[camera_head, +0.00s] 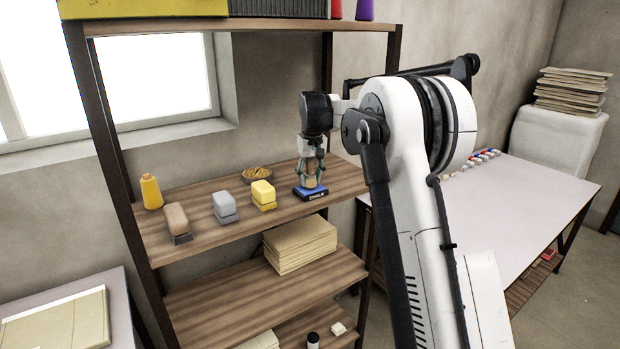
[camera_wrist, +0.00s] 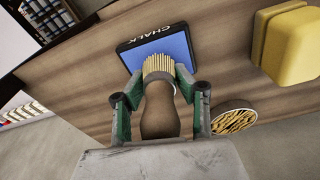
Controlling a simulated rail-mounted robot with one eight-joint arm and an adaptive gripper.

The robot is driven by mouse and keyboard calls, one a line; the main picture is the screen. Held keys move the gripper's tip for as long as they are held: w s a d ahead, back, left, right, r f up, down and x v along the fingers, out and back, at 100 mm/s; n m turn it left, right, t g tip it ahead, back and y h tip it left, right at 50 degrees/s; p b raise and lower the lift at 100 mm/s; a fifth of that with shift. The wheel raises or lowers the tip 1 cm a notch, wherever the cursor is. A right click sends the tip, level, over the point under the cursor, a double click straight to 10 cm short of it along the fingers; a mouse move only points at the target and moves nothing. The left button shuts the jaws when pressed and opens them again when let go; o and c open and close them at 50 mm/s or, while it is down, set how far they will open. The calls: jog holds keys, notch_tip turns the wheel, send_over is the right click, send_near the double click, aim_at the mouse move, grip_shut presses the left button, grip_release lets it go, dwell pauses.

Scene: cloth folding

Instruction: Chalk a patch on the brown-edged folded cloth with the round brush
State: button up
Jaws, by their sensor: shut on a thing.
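My gripper (camera_head: 311,170) is over the right part of the upper wooden shelf, pointing down. In the wrist view its green-sided fingers (camera_wrist: 160,96) are closed around the brown handle of the round brush (camera_wrist: 160,112). The pale bristles point at the blue chalk pad (camera_wrist: 173,47), a dark-framed pad lettered CHALK. The bristles overlap the pad in the picture; I cannot tell whether they touch it. The pad also shows under the gripper in the head view (camera_head: 311,192). A beige folded cloth (camera_head: 62,325) lies on the left table; I cannot make out a brown edge.
Left of the pad on the shelf (camera_head: 215,236) stand a yellow block (camera_head: 263,195), a grey block (camera_head: 224,208), a brown block (camera_head: 177,222) and a yellow bottle (camera_head: 151,191). A bowl of yellow sticks (camera_head: 257,173) is behind. A cloth stack (camera_head: 300,243) lies below.

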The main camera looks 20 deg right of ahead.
aim_at(310, 159)
jog(key=shift+f, duration=0.45)
dwell(1.3)
jog(key=shift+r+p, duration=1.75)
jog(key=shift+r, duration=1.75)
